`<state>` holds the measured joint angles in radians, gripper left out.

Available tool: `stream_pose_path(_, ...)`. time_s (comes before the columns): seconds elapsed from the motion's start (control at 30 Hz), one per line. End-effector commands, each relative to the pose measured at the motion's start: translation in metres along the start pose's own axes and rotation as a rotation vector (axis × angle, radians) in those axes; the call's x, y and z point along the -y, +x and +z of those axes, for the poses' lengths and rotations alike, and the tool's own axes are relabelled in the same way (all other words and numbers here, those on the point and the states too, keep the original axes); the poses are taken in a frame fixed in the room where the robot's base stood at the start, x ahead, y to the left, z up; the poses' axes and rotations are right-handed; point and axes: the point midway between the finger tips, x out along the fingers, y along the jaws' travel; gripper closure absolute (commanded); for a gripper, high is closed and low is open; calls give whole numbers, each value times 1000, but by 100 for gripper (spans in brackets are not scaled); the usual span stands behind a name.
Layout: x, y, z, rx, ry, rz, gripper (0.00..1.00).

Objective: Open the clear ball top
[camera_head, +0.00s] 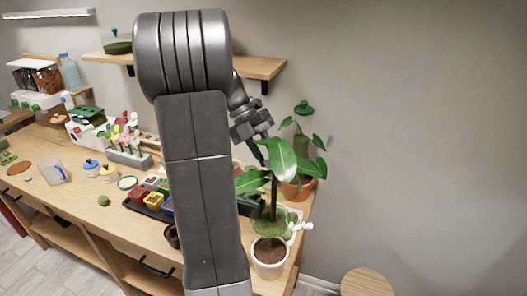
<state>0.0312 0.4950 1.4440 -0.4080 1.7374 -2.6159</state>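A leafy plant (280,160) crowds my gripper. A white pot of soil (270,257) stands in front. A wall shelf (262,67) is behind my arm. Small coloured pots (150,184) and flowers (122,135) fill the wooden bench (95,205). A round stool (368,284) is at lower right.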

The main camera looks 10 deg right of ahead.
Motion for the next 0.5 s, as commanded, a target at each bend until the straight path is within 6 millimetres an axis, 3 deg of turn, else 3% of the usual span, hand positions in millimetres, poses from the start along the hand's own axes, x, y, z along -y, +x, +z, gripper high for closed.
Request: stream_pose_path(0.5,-1,3,0,-33,-25,1,100)
